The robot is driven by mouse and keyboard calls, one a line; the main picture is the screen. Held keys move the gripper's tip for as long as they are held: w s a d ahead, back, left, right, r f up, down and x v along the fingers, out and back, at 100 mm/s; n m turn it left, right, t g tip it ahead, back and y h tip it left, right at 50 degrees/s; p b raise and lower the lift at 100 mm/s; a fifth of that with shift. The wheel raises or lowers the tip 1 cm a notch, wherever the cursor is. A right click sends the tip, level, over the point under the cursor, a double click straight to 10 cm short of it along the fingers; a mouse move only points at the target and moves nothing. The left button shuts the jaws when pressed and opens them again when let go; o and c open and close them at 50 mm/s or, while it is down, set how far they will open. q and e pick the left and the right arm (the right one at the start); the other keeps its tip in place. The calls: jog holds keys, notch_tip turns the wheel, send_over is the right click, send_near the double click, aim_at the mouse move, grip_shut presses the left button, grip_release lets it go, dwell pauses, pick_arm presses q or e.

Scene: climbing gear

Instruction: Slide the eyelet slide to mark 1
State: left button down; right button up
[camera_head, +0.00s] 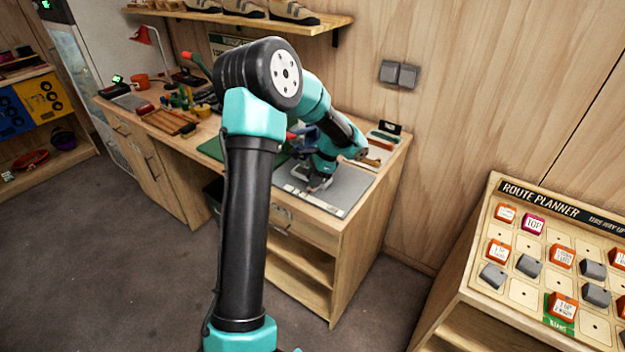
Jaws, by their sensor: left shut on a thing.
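My left gripper (318,181) is low over a grey board (347,188) at the right end of the workbench. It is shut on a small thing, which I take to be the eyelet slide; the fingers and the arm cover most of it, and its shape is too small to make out. I cannot make out mark 1 or any other mark on the board. My right gripper is not in view.
My left arm blocks the middle of the bench (400,150). A green mat (212,149), tools and a red lamp (143,36) are further left. A shoe shelf (335,22) hangs above. A route planner board (522,292) stands at the right.

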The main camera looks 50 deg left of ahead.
pick_arm(q)
jog(key=c, duration=0.9)
grip_release()
jog(key=shift+c, duration=0.2)
jog(key=v, duration=1.7)
jog(key=shift+w+r, duration=0.2)
jog(key=shift+d+f, duration=0.1)
